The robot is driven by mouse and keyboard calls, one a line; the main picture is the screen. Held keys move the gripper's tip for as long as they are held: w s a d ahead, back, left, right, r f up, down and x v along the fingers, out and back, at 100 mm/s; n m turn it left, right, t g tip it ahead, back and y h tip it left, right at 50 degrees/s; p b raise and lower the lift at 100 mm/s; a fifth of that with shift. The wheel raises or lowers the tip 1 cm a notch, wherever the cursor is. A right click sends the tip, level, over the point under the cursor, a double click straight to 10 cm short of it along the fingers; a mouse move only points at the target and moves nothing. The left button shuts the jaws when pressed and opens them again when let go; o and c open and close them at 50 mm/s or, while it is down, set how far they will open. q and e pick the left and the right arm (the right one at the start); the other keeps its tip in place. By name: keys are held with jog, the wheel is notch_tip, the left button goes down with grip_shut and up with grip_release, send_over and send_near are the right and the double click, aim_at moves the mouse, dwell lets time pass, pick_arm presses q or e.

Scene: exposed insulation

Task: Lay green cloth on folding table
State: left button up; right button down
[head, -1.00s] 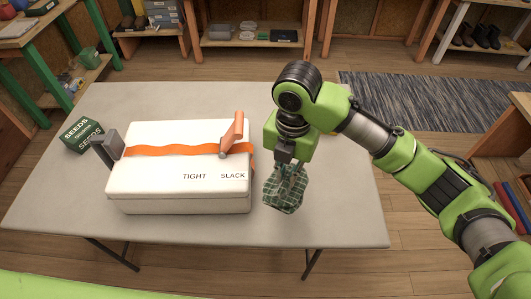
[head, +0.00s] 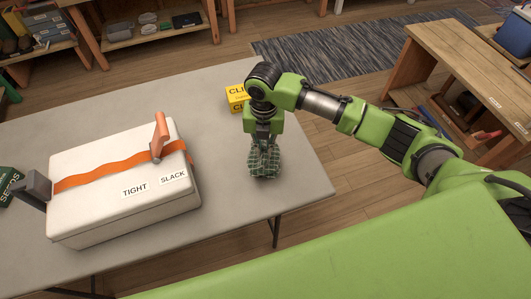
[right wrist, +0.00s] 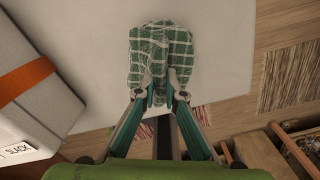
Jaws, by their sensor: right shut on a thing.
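A green checked cloth (head: 264,160) hangs bunched below my right gripper (head: 263,138), over the right part of the grey folding table (head: 225,235). In the right wrist view the cloth (right wrist: 160,55) is pinched between the fingertips of my right gripper (right wrist: 158,95), with the pale table top (right wrist: 222,60) behind it. I cannot tell whether the cloth's lower edge touches the table. My left gripper is not in view.
A white box (head: 120,190) with an orange strap and the labels TIGHT and SLACK stands on the table, left of the cloth. A yellow box (head: 237,97) stands behind my right gripper. A dark green seeds box (head: 8,185) is at the left edge. The table's front right area is bare.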

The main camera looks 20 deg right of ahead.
aim_at(265, 148)
jog(key=shift+d+f, duration=0.15)
jog(key=shift+f, duration=0.8)
jog(key=shift+d+f, duration=0.1)
jog(key=shift+f, duration=0.8)
jog(key=c, duration=2.1)
grip_release()
jog(key=shift+f, duration=0.1)
notch_tip(265, 148, up, 12)
jog(key=shift+w+r+b, duration=0.1)
jog(key=shift+r+b, duration=0.05)
jog(key=shift+b, duration=0.25)
